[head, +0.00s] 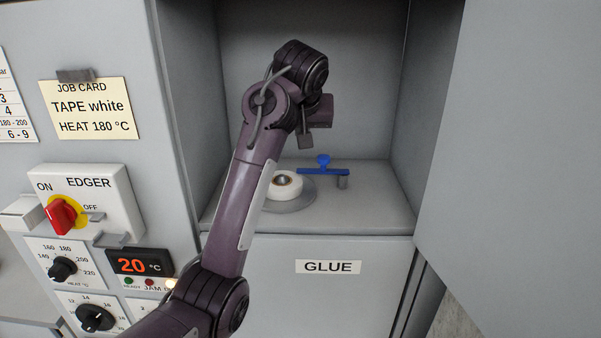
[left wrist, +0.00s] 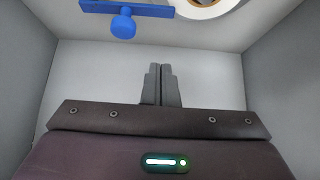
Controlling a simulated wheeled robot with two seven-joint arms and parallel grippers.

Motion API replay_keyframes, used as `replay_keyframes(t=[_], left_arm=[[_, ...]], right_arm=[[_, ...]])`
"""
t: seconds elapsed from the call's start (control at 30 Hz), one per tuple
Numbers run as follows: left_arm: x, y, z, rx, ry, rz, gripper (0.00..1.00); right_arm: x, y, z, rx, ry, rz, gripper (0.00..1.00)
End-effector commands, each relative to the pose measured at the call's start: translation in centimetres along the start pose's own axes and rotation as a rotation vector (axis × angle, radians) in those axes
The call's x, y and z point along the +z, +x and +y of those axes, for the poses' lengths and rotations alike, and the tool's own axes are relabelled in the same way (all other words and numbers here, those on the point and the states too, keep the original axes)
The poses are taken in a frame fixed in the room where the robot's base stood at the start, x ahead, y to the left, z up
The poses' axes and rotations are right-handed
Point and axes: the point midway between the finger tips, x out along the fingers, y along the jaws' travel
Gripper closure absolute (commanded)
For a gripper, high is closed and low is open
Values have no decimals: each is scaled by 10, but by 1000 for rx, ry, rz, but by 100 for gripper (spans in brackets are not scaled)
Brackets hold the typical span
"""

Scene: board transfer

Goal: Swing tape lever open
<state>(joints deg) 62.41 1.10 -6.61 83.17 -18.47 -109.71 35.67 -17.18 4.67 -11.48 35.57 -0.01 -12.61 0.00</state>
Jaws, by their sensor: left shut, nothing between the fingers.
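The blue tape lever (head: 335,172) is a flat bar with a round knob (head: 323,160), on a grey post (head: 343,182) at its right end. Its left end reaches close to the white tape roll (head: 287,190), which sits on a grey disc (head: 300,203) in the alcove. I cannot tell whether bar and roll touch. My left gripper (head: 306,143) is shut and empty, above the lever and roll and apart from them. In the left wrist view, its fingers (left wrist: 161,70) are together, with the lever (left wrist: 150,10) and knob (left wrist: 123,27) at the top edge. My right gripper is not in view.
The alcove's side walls enclose the gripper; its floor (head: 380,205) is clear right of the lever. A grey door (head: 520,150) stands at the right. Left are the edger switch box (head: 112,200), a display reading 20 °C (head: 138,264) and a job card (head: 92,110).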

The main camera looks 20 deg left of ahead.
Motion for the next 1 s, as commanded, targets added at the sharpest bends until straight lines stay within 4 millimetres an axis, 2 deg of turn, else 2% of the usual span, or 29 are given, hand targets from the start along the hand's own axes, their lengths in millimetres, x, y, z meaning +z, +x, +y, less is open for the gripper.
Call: replay_keyframes(t=[0.33,0.47,0.57,1.0], left_arm=[[-1,0,0,0,0,0,100],[-2,6,0,-1,0,-1,100],[-2,18,-1,-3,1,-4,100],[-2,100,-2,-4,1,-4,100]], right_arm=[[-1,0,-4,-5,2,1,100],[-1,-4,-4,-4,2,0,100],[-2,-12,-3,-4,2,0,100],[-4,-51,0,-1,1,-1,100]])
